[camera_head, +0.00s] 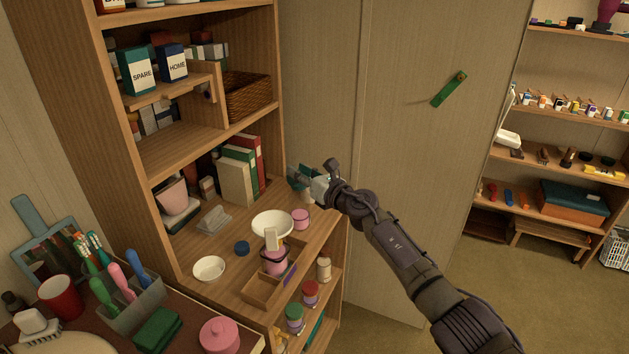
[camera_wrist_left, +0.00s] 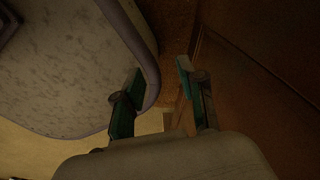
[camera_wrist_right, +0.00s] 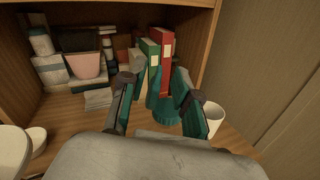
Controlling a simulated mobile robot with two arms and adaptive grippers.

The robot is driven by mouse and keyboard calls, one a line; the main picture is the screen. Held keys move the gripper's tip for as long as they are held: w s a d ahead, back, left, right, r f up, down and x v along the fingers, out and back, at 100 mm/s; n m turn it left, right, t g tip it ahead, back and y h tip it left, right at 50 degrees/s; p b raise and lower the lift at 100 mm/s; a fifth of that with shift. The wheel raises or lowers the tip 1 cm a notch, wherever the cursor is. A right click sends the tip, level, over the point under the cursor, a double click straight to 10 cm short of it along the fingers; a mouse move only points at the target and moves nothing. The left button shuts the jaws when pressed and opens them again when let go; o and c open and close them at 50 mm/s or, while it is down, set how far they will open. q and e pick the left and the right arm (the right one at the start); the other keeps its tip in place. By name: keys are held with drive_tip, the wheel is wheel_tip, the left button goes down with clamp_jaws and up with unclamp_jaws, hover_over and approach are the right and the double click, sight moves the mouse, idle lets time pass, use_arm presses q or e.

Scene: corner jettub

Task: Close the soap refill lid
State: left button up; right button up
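A pink jar (camera_head: 274,262) stands on the wooden shelf, with a cream upright piece (camera_head: 271,240) at its top. It may be the soap refill with its lid raised; I cannot tell for sure. A loose blue round lid (camera_head: 241,248) lies to its left. My right gripper (camera_head: 299,176) is beyond the jar, above the shelf's far right side. In the right wrist view it is open (camera_wrist_right: 152,80), with a teal object (camera_wrist_right: 164,109) showing between the fingers; contact is unclear. My left gripper (camera_wrist_left: 160,70) is open and empty, seen only in the left wrist view.
A white bowl (camera_head: 272,225), a pink cup (camera_head: 301,219) and a small white dish (camera_head: 209,268) surround the jar. A white cup (camera_wrist_right: 213,117) stands right of my right gripper. Books (camera_head: 237,178) stand behind.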

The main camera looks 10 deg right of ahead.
drive_tip(key=v, duration=1.1)
drive_tip(key=shift+s+d, duration=0.2)
drive_tip(key=shift+f, duration=0.15)
